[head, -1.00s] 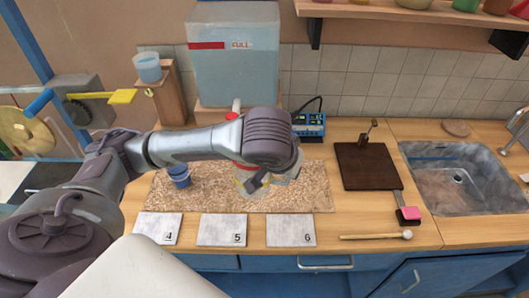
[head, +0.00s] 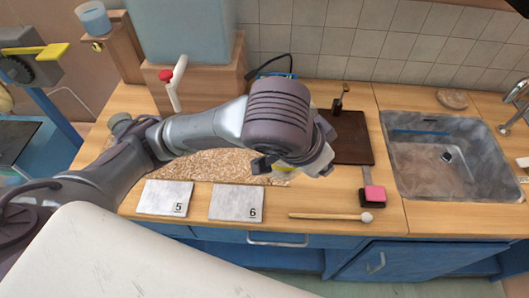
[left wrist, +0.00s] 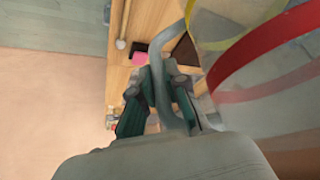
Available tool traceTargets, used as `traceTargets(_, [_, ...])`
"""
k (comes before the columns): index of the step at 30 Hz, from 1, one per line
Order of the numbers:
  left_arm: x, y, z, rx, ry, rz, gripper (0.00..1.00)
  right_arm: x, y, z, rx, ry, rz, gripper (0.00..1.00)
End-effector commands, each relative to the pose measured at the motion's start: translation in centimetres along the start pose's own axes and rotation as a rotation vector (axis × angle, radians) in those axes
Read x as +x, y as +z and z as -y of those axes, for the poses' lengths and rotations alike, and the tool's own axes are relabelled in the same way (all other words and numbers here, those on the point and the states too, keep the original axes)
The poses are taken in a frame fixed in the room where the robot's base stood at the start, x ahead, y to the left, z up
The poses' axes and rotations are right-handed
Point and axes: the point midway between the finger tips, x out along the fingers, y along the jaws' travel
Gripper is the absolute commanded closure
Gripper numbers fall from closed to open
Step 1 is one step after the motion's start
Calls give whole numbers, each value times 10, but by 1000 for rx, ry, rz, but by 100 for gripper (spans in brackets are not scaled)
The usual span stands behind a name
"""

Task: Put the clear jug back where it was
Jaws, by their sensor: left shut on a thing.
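The clear jug (left wrist: 250,60) is see-through with a red band and a yellow band, and fills the upper right of the left wrist view. My left gripper (left wrist: 160,88) is shut on its handle. In the head view, my left gripper (head: 292,160) is at the right end of the speckled mat, and its wrist hides most of the jug; only a bit of yellow shows under it. I cannot tell how high the jug is above the counter. My right gripper is not in view.
Number tiles 5 (head: 165,197) and 6 (head: 236,202) lie before the speckled mat (head: 205,165). A mallet (head: 330,216), a pink block (head: 373,194) and a dark board (head: 345,135) are to the right, then the sink (head: 450,160). A red-handled tap (head: 174,80) stands behind.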

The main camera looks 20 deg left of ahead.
Motion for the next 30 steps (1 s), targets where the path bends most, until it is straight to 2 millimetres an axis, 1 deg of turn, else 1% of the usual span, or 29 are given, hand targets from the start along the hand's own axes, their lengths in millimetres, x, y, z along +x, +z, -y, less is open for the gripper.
traceTargets(1, [4, 4, 8, -1, -3, 4, 100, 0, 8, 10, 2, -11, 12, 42])
traceTargets(3, [11, 9, 23, -3, -7, 6, 100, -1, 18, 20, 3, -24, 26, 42])
traceTargets(7, [26, 20, 53, -6, -7, 7, 100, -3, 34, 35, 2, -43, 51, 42])
traceTargets(11, [40, 29, 82, -5, -6, 6, 100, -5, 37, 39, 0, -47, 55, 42])
traceTargets(15, [51, 36, 102, -3, -3, 3, 100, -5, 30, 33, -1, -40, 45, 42])
traceTargets(18, [54, 38, 109, 0, -2, 1, 100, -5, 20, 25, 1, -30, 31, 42])
traceTargets(21, [61, 42, 111, 0, -1, 1, 100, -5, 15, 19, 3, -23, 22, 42])
traceTargets(27, [85, 57, 111, 0, -1, 3, 100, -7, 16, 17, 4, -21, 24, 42])
traceTargets(30, [90, 59, 110, 2, -1, 0, 100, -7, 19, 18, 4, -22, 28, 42])
